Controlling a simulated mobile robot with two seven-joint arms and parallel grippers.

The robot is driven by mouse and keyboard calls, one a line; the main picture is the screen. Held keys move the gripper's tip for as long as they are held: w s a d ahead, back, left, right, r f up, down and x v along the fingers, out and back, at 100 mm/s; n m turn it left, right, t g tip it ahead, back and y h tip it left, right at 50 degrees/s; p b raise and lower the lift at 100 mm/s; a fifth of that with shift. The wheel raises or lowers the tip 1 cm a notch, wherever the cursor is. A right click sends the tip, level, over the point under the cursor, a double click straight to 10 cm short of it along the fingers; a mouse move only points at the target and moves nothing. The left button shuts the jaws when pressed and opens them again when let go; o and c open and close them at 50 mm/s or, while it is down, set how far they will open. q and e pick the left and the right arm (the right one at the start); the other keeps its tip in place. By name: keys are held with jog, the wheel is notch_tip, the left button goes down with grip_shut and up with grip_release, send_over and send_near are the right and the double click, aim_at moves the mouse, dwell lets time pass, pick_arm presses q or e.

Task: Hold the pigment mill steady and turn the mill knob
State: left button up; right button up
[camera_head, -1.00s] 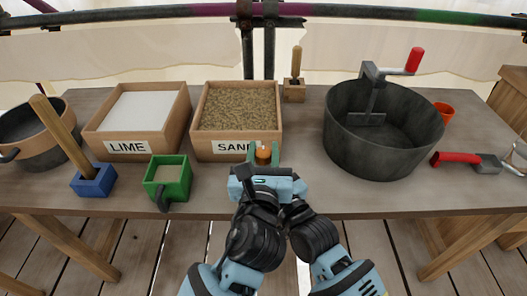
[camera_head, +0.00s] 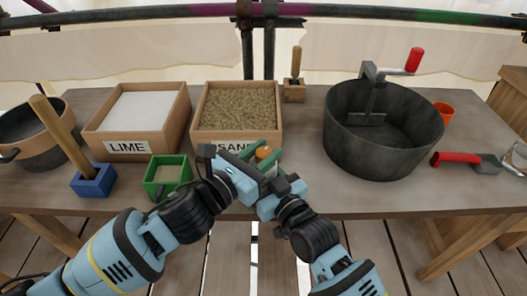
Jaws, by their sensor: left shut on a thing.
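The pigment mill's small orange knob (camera_head: 264,153) shows at the table's front edge, just in front of the sand box. The mill's body is hidden behind my grippers. My right gripper (camera_head: 274,195) is lower and close against the left one, at the mill. Its fingertips are hidden, so I cannot tell whether it grips the body.
The sand box (camera_head: 201,136) and lime box (camera_head: 97,135) stand behind. A large dark pot (camera_head: 370,152) with a red-handled crank and a red-handled trowel (camera_head: 457,159) are to the right.

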pick_arm(q)
jog(key=m+g+h, duration=0.2)
jog(key=g, duration=0.1)
jog(key=m+g+h, duration=0.2)
jog(key=shift+w+r+g, duration=0.15)
jog(key=shift+g, duration=0.25)
jog(key=shift+m+g+h, duration=1)
jog(key=shift+m+g, duration=0.9)
jog(key=shift+g, duration=0.9)
jog(key=o, duration=1)
jog(key=shift+c, duration=0.2)
jog(key=s+a, duration=0.1)
jog(key=a, duration=1.1)
jog(key=shift+s, duration=0.4)
